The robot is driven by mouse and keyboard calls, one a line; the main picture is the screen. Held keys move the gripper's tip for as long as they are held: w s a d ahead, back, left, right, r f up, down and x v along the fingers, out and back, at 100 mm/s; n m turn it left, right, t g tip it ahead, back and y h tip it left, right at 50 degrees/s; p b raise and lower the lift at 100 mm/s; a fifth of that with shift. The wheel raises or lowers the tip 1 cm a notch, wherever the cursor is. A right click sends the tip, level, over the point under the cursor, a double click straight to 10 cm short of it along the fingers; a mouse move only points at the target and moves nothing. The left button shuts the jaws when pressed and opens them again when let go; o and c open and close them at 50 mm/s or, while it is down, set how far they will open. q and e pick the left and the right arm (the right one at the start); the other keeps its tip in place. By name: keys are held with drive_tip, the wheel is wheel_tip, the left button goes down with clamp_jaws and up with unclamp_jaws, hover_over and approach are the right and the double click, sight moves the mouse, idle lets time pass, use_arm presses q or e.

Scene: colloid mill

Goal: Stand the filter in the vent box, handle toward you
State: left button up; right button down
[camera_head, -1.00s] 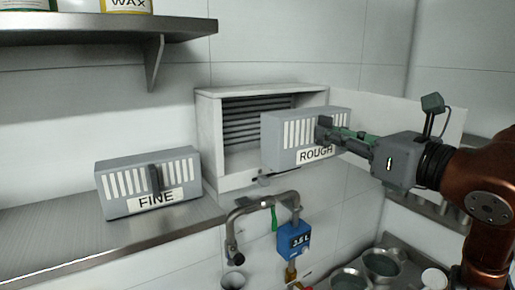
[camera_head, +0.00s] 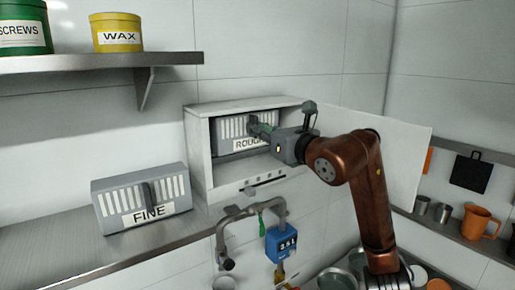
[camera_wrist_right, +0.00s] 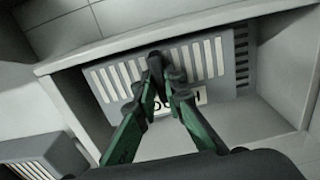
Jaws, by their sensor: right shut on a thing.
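The grey filter labelled ROUGH (camera_head: 236,135) stands upright inside the opening of the white vent box (camera_head: 199,150), its handle side facing out toward me. My right gripper (camera_head: 262,131) is shut on its handle. In the right wrist view the filter (camera_wrist_right: 112,84) sits in the box opening, slightly tilted in the picture, with the green fingers (camera_wrist_right: 165,90) on the dark handle (camera_wrist_right: 155,65). Slats show to its right there. Whether it touches the back is hidden. A second grey filter labelled FINE (camera_head: 118,205) stands on the steel counter. My left gripper is not in view.
The box's white door (camera_head: 405,150) is open to the right, behind my right arm. Below the box are pipes with a blue meter (camera_head: 281,244). A shelf (camera_head: 100,63) with tins hangs at upper left. An orange jug (camera_head: 480,222) stands at right.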

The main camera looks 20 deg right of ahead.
drive_tip(key=f, duration=0.2)
drive_tip(key=w+f, duration=0.1)
drive_tip(key=f, duration=0.1)
drive_tip(key=shift+d+f, duration=0.15)
drive_tip(key=shift+f, duration=0.15)
drive_tip(key=shift+s+f+p, duration=0.45)
drive_tip(key=shift+s+f, duration=0.05)
drive_tip(key=shift+f, duration=0.4)
drive_tip(key=shift+w+f, duration=0.4)
drive_tip(key=shift+w, duration=0.05)
drive_tip(key=c, duration=2.3)
unclamp_jaws()
drive_tip(key=shift+s, duration=0.15)
drive_tip(key=shift+o, duration=1.4)
drive_tip(key=shift+a, duration=0.2)
drive_tip(key=b, duration=0.3)
approach(252, 141)
drive_tip(key=s+f, duration=0.3)
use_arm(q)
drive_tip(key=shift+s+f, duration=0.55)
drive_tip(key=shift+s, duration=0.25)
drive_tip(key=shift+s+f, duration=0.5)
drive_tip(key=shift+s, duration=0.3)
use_arm(e)
drive_tip(key=shift+s+d+r, duration=0.25)
drive_tip(key=shift+s+d, duration=0.45)
drive_tip(key=shift+s, duration=0.15)
